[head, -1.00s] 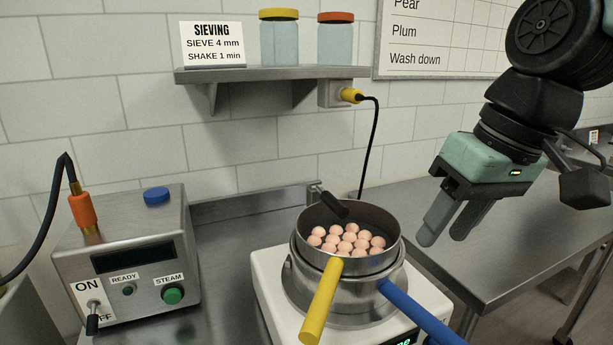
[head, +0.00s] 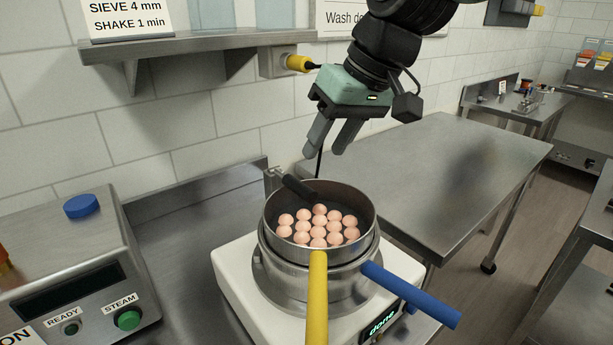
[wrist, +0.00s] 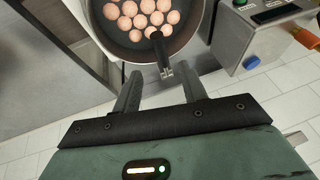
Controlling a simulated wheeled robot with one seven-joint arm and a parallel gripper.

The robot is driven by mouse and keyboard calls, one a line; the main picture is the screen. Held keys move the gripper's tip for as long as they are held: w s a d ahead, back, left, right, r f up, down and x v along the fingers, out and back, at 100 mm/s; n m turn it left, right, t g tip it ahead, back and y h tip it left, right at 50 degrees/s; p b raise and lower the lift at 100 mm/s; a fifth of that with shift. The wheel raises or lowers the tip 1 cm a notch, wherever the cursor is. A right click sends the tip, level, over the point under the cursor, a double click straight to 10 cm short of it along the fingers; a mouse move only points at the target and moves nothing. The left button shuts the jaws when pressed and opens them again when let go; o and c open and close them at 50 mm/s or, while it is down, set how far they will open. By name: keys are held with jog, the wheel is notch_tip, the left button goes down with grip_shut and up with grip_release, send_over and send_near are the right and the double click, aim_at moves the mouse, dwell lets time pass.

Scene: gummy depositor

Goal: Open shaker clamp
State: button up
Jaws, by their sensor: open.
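The shaker (head: 235,275) is a white base with a lit display reading "done". On it sit stacked steel pans, the top sieve (head: 371,212) holding several pink balls. The clamp's black lever (head: 300,189) lies at the back rim, tilted inward over the balls. In the wrist view the black lever (wrist: 160,50) and its metal bracket (wrist: 168,72) appear between my fingers. My gripper (head: 327,150) is open and empty, above and behind the back rim, pointing down. It seems apart from the clamp; the exact gap is unclear.
A yellow handle (head: 318,290) and a blue handle (head: 410,295) stick out toward the front. A control box (head: 80,275) stands at left. A shelf (head: 190,45) and yellow plug (head: 298,63) are on the wall behind. The steel table (head: 450,190) at right is clear.

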aim_at(304, 185)
jog(key=x, duration=0.8)
jog(key=shift+a+f+p, duration=0.2)
jog(key=shift+f+p, duration=0.05)
jog(key=shift+p, duration=0.15)
grip_shut()
